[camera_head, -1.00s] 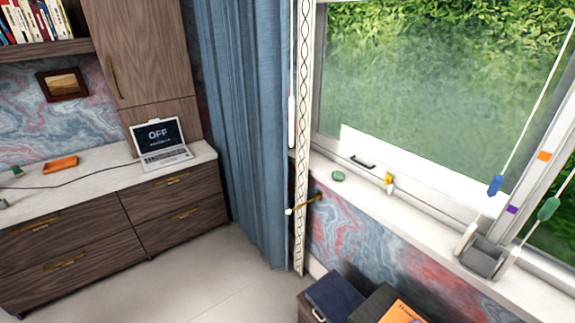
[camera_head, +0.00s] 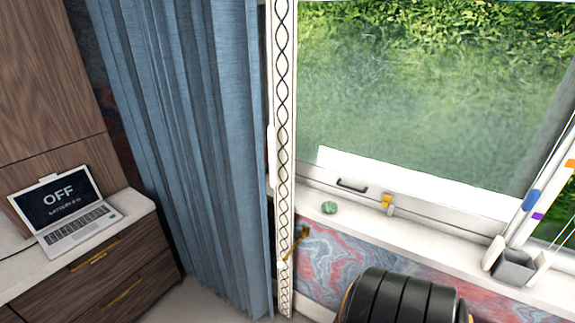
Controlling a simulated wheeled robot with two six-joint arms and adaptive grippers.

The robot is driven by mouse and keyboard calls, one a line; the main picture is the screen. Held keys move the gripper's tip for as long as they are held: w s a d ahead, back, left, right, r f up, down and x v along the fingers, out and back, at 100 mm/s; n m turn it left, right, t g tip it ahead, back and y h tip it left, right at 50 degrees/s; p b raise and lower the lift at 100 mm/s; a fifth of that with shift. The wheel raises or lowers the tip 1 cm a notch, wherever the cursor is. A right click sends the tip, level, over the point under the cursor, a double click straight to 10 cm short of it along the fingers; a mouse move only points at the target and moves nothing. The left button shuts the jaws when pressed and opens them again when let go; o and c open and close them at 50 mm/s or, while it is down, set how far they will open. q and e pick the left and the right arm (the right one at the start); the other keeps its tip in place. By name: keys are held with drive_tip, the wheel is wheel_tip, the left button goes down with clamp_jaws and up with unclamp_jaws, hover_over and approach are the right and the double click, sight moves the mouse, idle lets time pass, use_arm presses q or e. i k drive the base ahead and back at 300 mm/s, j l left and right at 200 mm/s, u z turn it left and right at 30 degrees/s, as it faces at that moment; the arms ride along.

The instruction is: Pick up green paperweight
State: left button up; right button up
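The green paperweight (camera_head: 329,208) is a small, rounded, pale green lump. It rests on the white window sill (camera_head: 420,238), near the sill's left end and just right of the patterned curtain edge. Nothing touches it and its top is clear. Neither my left nor my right gripper shows in the head view.
A black ribbed, rounded object (camera_head: 405,297), perhaps a chair back, stands before the sill. Blue curtain (camera_head: 185,130) and a laptop (camera_head: 66,205) are left.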

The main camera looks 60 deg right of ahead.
sight(328, 207)
drive_tip(key=i+z, duration=0.4)
drive_tip(key=i+j+z, duration=0.25)
drive_tip(key=i+z, duration=0.15)
drive_tip(key=i, duration=0.2)
drive_tip(key=i+l+z, duration=0.1)
drive_tip(key=z, duration=0.3)
drive_tip(key=i+z, duration=0.25)
drive_tip(key=z, duration=0.2)
drive_tip(key=i+z, duration=0.15)
drive_tip(key=z, duration=0.25)
drive_tip(key=i+z, duration=0.2)
drive_tip(key=z, duration=0.2)
drive_tip(key=i+j+z, duration=0.1)
drive_tip(key=z, duration=0.35)
drive_tip(key=i+j, duration=0.05)
